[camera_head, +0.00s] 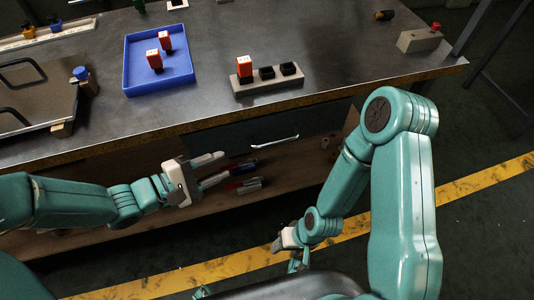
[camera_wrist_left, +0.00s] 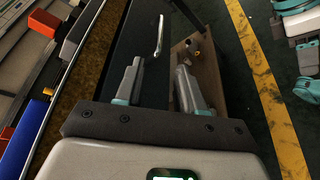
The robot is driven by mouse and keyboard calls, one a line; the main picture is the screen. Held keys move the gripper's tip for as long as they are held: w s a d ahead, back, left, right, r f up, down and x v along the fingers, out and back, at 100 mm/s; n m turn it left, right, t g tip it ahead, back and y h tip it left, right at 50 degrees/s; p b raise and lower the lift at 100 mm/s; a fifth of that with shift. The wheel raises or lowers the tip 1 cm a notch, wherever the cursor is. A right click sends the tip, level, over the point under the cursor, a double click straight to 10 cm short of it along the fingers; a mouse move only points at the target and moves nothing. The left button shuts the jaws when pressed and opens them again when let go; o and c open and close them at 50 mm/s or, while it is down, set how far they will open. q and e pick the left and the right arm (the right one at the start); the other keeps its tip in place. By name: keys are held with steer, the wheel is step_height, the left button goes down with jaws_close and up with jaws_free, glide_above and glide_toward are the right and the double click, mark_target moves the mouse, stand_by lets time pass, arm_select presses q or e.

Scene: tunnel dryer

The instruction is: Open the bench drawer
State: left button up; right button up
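The bench drawer (camera_head: 235,138) has a dark front under the bench top's front edge and looks shut. Its pale bar handle (camera_head: 275,142) runs along the front; the handle also shows at the top of the left wrist view (camera_wrist_left: 159,35). My left gripper (camera_head: 211,169) is in front of the bench, left of the handle and apart from it. Its two fingers are spread with nothing between them, as the left wrist view (camera_wrist_left: 158,88) also shows. My right gripper (camera_head: 287,240) hangs low in front of the bench, and its fingers are too unclear to read.
Below the drawer, a wooden shelf (camera_head: 285,175) holds several red and blue tools (camera_head: 243,186). On the bench top stand a blue tray (camera_head: 135,75) with red blocks and a grey holder (camera_head: 262,88). A yellow floor line (camera_head: 480,180) crosses the open floor.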

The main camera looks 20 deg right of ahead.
mark_target(272, 144)
arm_select(q)
steer(key=shift+b+x, duration=1.65)
steer(key=shift+x, duration=6.4)
steer(key=shift+r, duration=0.15)
jaws_close()
